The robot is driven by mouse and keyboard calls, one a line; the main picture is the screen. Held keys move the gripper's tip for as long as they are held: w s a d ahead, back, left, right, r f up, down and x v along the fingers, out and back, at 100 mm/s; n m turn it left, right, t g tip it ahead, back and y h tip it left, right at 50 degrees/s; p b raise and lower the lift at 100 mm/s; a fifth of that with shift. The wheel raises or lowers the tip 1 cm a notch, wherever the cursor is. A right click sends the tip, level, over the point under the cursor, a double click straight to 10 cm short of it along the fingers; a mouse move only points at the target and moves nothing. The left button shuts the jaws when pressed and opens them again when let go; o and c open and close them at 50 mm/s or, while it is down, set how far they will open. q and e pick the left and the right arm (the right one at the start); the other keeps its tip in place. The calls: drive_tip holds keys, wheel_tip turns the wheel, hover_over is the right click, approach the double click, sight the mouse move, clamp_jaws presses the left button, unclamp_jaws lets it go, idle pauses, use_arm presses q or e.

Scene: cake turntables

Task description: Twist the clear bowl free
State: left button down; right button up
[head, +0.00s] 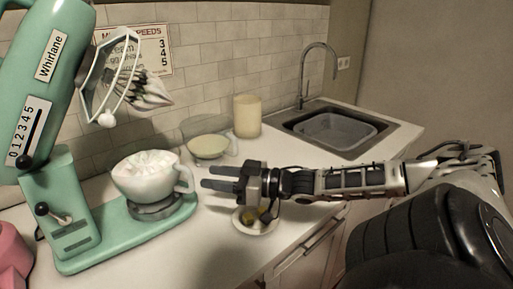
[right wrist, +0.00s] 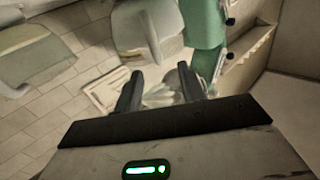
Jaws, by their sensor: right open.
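The mixer bowl (head: 145,186) looks pale and see-through, heaped with white cream. It sits on the round dark base plate (head: 158,208) of the green stand mixer (head: 66,215), its handle (head: 186,178) pointing right. My right gripper (head: 206,177) is open, its two fingers pointing left at the handle, close to its right side; no grip on it shows. In the right wrist view the bowl (right wrist: 134,28) shows beyond the open fingers, with its handle (right wrist: 152,36) ahead of the gap. My left gripper is not in view.
The mixer head is tilted up with a whisk (head: 143,92) hanging from it. Behind are a clear container (head: 207,146) and a cream canister (head: 247,116). A small dish (head: 245,228) lies under my right wrist. The sink (head: 333,130) is at the back right.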

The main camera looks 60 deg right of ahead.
drive_tip(key=v, duration=0.9)
drive_tip(key=shift+s+f, duration=0.1)
drive_tip(key=shift+f, duration=0.05)
